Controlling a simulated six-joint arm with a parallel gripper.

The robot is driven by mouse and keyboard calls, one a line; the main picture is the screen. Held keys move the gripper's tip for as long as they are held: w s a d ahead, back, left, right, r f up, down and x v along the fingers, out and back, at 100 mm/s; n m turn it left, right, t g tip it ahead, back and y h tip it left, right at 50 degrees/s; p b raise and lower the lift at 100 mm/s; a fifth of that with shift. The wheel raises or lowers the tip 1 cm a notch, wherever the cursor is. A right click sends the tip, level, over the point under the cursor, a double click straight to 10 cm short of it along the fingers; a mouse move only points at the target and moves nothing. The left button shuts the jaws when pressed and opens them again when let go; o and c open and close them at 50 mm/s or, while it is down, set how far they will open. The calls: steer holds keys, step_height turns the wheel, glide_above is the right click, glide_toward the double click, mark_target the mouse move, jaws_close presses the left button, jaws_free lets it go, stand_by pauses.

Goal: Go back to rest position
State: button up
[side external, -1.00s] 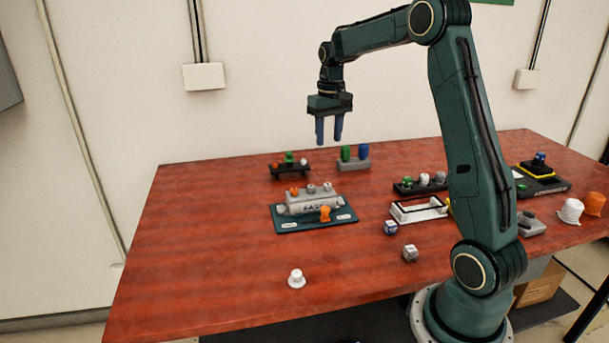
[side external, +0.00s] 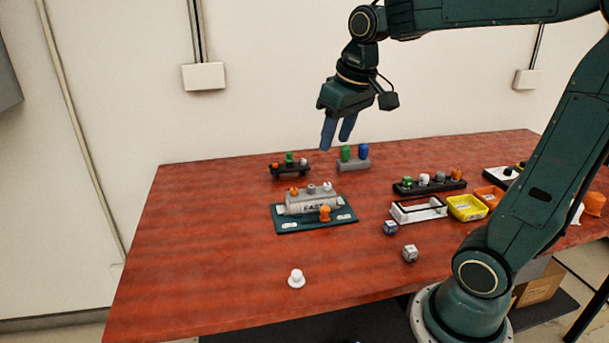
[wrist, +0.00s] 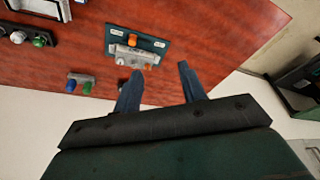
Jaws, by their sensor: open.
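My gripper (side external: 338,134) is open and empty, raised in the air above the back part of the table. Its two blue fingers hang down and are tilted, and they show apart in the wrist view (wrist: 159,82). Below it, on the red-brown table (side external: 200,250), lies a dark green board (side external: 285,226) carrying a grey block (side external: 306,204) with several small pegs and an orange piece (side external: 325,213). The board also shows in the wrist view (wrist: 152,43), beyond the fingers. Nothing is between the fingers.
Behind the board stand a black rack (side external: 290,170) and a grey holder (side external: 354,164) with green and blue pegs. To the right are a white frame (side external: 418,217), a yellow bin (side external: 466,207) and small cubes (side external: 410,253). A white piece (side external: 296,279) stands near the front; the table's left part is clear.

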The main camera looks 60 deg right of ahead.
steer(key=s+a+f+n+t, duration=0.2)
steer(key=s+a, duration=0.5)
steer(key=s, duration=0.5)
steer(key=shift+a+f+y, duration=0.25)
steer(key=shift+f+y, duration=0.15)
steer(key=shift+f, duration=0.2)
